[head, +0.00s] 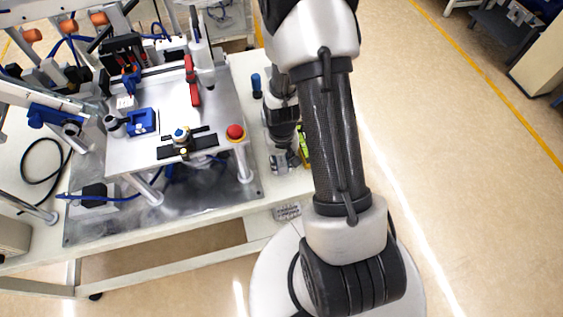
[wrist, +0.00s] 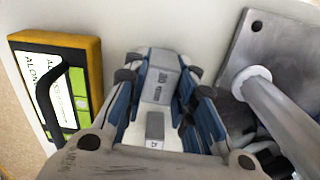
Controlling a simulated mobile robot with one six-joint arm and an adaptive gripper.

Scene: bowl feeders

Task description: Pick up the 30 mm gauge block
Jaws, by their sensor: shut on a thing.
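In the wrist view, a grey gauge block (wrist: 161,84) with dark markings sits between my fingertips. The markings are too small to read for sure. My gripper (wrist: 164,76) is shut on it, with a blue-grey finger on each side. A second, smaller grey block (wrist: 154,126) with a dark mark shows between the fingers, nearer the palm in the picture. In the head view my gripper (head: 284,160) points down over the right end of the bench, and the blocks cannot be made out there.
A yellow box (wrist: 97,50) with a green and white label lies left of my gripper. A metal plate (wrist: 236,52) with a round post (wrist: 280,105) is close on the right. In the head view, a fixture with a red button (head: 235,132) stands left of my arm.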

